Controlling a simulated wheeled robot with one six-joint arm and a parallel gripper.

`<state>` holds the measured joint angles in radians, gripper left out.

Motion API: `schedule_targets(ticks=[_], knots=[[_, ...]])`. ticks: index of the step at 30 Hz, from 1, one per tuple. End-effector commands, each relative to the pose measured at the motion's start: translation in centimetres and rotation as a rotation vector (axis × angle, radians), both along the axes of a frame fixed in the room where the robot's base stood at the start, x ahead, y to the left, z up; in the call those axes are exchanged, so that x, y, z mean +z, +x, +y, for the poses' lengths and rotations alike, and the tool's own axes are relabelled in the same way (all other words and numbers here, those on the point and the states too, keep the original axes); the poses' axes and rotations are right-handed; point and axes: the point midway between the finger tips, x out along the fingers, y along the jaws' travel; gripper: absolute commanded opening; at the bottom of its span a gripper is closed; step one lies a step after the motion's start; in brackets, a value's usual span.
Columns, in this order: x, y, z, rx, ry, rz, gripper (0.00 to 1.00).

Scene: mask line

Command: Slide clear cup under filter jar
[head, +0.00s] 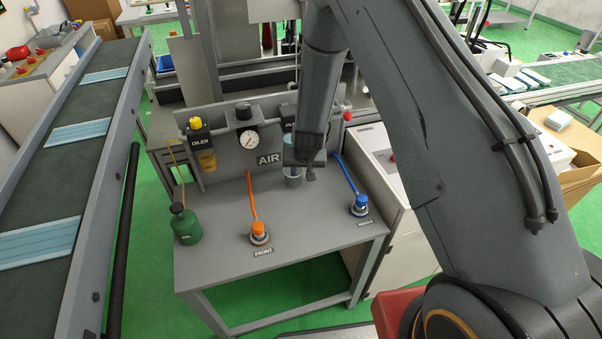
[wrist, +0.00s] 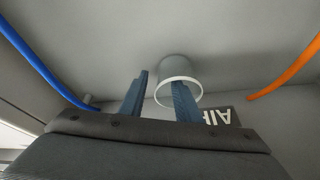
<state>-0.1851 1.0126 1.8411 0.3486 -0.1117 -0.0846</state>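The clear cup (head: 293,181) shows as a small bluish-grey shape on the grey bench below the AIR sign, partly hidden by my gripper (head: 304,168). In the wrist view the cup (wrist: 181,66) stands on the bench with its pale round rim towards me. My gripper (wrist: 158,92) has its two blue fingers apart. One finger overlaps the cup's rim and the other is beside the cup; I cannot tell whether either touches it.
The oiler (head: 204,151) and gauge (head: 246,139) are on the panel to the left. A green oil can (head: 186,226), an orange fitting (head: 259,232) and a blue fitting (head: 360,206) stand on the bench with hoses rising from the fittings.

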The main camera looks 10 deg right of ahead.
Motion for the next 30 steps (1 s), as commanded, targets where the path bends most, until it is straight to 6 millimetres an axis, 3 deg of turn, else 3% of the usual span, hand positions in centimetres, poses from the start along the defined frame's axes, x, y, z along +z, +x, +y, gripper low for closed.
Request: schedule_targets(ticks=[11, 24, 30], knots=[[0.7, 0.3, 0.2, 0.002, 0.001, -0.009, 0.30], [5.9, -2.3, -0.3, -0.002, 0.001, -0.004, 0.30], [7.2, -3.0, -0.3, 0.000, 0.001, -0.001, 0.30]])
